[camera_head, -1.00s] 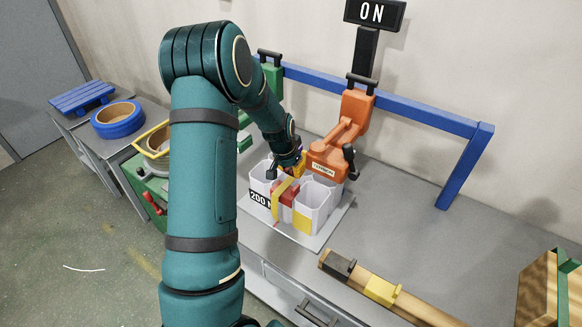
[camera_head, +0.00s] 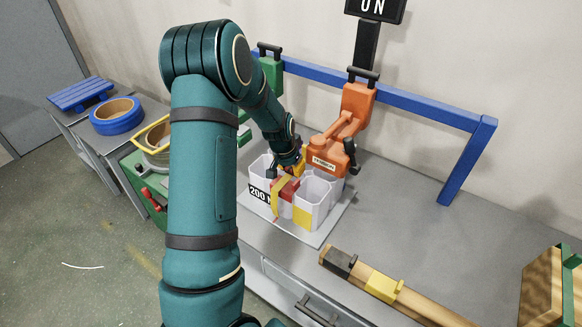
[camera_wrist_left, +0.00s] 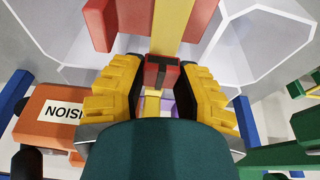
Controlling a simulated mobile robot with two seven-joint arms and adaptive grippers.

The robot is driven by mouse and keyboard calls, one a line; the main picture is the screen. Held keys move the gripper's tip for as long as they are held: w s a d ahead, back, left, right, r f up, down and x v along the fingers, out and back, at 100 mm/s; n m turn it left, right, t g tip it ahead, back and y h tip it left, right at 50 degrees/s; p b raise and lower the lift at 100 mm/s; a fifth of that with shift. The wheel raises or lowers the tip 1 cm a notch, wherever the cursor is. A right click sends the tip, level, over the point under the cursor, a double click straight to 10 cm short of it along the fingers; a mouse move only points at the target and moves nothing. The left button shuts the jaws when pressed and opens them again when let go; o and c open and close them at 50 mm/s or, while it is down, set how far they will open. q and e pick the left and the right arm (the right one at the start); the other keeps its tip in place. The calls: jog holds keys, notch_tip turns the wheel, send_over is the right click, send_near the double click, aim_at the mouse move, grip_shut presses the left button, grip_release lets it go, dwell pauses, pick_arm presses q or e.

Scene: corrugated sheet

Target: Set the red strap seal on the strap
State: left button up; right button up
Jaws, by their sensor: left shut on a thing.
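My left gripper (camera_head: 287,170) reaches down over the white hexagonal bins (camera_head: 316,196). In the left wrist view its yellow fingers (camera_wrist_left: 160,88) are shut on the red strap seal (camera_wrist_left: 162,72), a small red piece with a dark T-shaped part. The yellow strap (camera_head: 276,205) runs over the bins' front, and in the left wrist view the strap (camera_wrist_left: 171,18) lies just beyond the held seal. Red parts (camera_wrist_left: 124,24) flank the strap. Whether the seal touches the strap cannot be told. My right gripper is not in view.
An orange tool (camera_head: 332,150) stands close behind and right of the gripper. A blue rail (camera_head: 420,109) crosses the back. A wooden bar with black and yellow blocks (camera_head: 383,286) lies at front right. The right tabletop (camera_head: 425,225) is mostly clear.

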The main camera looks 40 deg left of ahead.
pick_arm(q)
jog(key=o, duration=1.4)
jog(key=shift+o, duration=0.2)
jog(key=shift+r+p, duration=1.8)
jog(key=shift+r, duration=1.25)
